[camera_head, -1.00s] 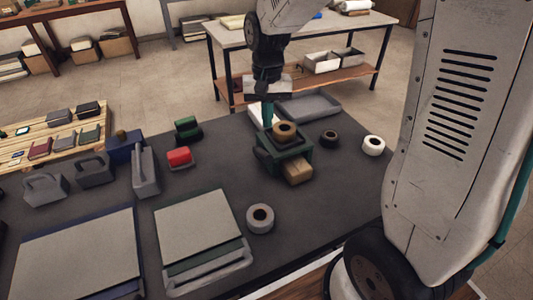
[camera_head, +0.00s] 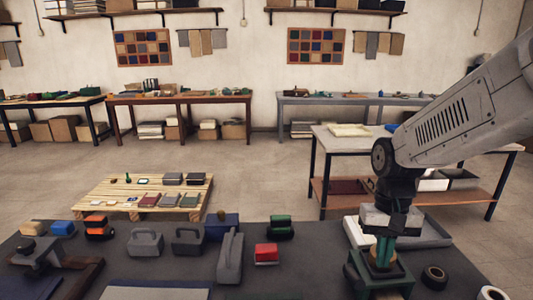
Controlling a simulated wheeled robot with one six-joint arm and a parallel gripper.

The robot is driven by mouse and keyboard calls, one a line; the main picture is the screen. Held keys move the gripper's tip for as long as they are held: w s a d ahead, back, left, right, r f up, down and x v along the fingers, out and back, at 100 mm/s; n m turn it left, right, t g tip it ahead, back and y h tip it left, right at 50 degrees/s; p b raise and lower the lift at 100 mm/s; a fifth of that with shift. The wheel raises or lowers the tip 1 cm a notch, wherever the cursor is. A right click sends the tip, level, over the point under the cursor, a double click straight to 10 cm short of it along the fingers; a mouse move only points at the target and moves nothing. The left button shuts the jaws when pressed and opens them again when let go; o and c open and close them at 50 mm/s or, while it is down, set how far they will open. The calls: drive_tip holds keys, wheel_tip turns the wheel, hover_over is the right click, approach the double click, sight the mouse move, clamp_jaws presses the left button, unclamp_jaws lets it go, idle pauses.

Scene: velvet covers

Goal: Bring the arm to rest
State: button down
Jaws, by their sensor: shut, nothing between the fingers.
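My gripper (camera_head: 384,252) hangs from my arm at the right, pointing down, its teal fingers together. It holds nothing. My arm reaches in from the right edge.
The dark workbench (camera_head: 165,268) carries a red-topped block (camera_head: 266,252), a green block (camera_head: 280,226), grey handled tools (camera_head: 188,240), a dark tape roll (camera_head: 434,277) and a white roll (camera_head: 492,294). A grey tray (camera_head: 433,236) and a steel-legged table (camera_head: 338,150) stand behind my gripper.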

drive_tip(key=s+r+n+t, duration=0.1)
drive_tip(key=s+r, duration=0.3)
drive_tip(key=s, duration=0.4)
drive_tip(key=s+r+n+t, duration=0.1)
drive_tip(key=s+r, duration=0.3)
drive_tip(key=s, duration=0.4)
drive_tip(key=shift+s+d+r+t, duration=0.35)
drive_tip(key=shift+d+t, duration=0.1)
drive_tip(key=shift+t, duration=0.25)
idle(0.9)
